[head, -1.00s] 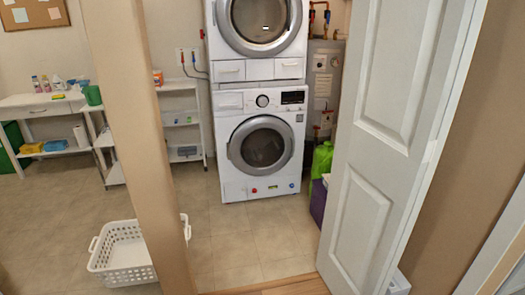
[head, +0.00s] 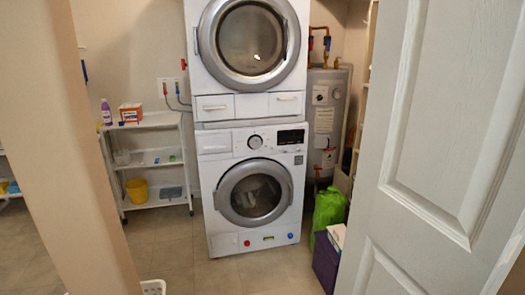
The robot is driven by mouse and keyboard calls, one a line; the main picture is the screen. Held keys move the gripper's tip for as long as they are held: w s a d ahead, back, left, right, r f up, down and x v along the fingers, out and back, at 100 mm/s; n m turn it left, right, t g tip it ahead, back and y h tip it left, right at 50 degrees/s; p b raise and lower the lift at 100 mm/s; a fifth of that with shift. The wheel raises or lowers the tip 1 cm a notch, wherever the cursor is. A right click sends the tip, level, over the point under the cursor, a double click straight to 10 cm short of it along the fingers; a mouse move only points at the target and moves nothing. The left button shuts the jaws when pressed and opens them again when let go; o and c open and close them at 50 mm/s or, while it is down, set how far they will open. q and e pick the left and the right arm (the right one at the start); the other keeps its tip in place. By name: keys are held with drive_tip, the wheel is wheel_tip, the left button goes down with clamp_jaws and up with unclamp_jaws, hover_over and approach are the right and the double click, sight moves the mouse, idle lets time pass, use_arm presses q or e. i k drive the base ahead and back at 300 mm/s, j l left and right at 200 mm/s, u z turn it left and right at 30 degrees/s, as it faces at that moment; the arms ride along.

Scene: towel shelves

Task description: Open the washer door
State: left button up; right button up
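The white washer (head: 252,190) stands on the floor beyond the doorway, below a second white front-loading machine (head: 248,45) stacked on it. Its round door (head: 254,192) has a grey ring and dark glass and looks shut. Something pale shows behind the glass. The washer has a dial and a dark display at its top and small coloured marks at its bottom. Neither of my grippers shows in the head view.
A white panelled door (head: 430,150) stands open on the right and a beige door post (head: 65,150) is on the left. A white shelf (head: 155,163) is left of the washer. A green bag (head: 328,208), a purple box (head: 326,262) and a grey water heater (head: 326,120) are right.

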sight(222, 202)
drive_tip(key=i+z, duration=0.1)
drive_tip(key=i, duration=0.4)
drive_tip(key=i+j+z, duration=0.15)
drive_tip(key=i, duration=0.4)
drive_tip(key=i+j+z, duration=0.1)
drive_tip(key=i, duration=0.4)
drive_tip(key=i+j+z, duration=0.15)
drive_tip(key=i, duration=0.35)
